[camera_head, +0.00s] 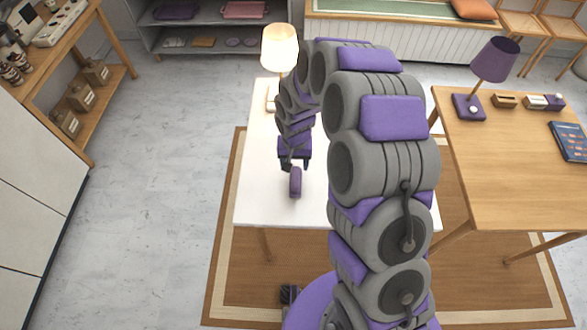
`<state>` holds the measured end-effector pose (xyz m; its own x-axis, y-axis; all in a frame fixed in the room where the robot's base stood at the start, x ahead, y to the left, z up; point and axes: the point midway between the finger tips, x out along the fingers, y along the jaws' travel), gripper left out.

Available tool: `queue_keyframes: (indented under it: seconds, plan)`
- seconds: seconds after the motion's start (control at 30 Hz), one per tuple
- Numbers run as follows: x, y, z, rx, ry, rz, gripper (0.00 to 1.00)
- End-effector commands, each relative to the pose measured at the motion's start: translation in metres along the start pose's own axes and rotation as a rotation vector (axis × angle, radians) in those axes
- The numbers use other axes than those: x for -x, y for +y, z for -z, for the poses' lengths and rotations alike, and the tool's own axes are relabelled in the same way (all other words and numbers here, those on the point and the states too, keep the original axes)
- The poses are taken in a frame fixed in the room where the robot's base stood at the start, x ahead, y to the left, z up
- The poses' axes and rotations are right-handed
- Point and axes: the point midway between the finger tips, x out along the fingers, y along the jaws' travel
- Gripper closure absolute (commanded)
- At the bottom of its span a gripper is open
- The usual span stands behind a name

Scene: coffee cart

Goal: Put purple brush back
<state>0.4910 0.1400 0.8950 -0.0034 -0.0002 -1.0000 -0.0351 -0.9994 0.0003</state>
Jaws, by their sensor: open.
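A small purple oblong thing with rounded edges (295,182), which looks like the purple brush, is on the white table (262,205) near its front part. My gripper (295,165) points down just behind and above it, with its jaws apart. I cannot tell whether the fingers touch the purple thing; they seem to be around or just behind its far end. My arm hides the right half of the white table. No clear holder or place for the brush shows.
A cream lamp (281,46) stands at the white table's back. The wooden table (500,170) on the right carries a purple lamp (495,60), a wooden holder (505,101) and a blue book (570,140). Shelves (150,45) stand behind. Floor on the left is clear.

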Motion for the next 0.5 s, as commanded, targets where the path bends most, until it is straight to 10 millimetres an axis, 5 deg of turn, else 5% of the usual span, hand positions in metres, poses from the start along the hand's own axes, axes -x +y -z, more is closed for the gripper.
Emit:
queue_keyframes:
  seconds: [0.2, 0.5]
  plan:
    - [0.028, -0.002, 0.001, 0.001, 0.002, 0.000, 0.41]
    - [0.033, -0.001, 0.000, 0.001, -0.001, -0.001, 0.41]
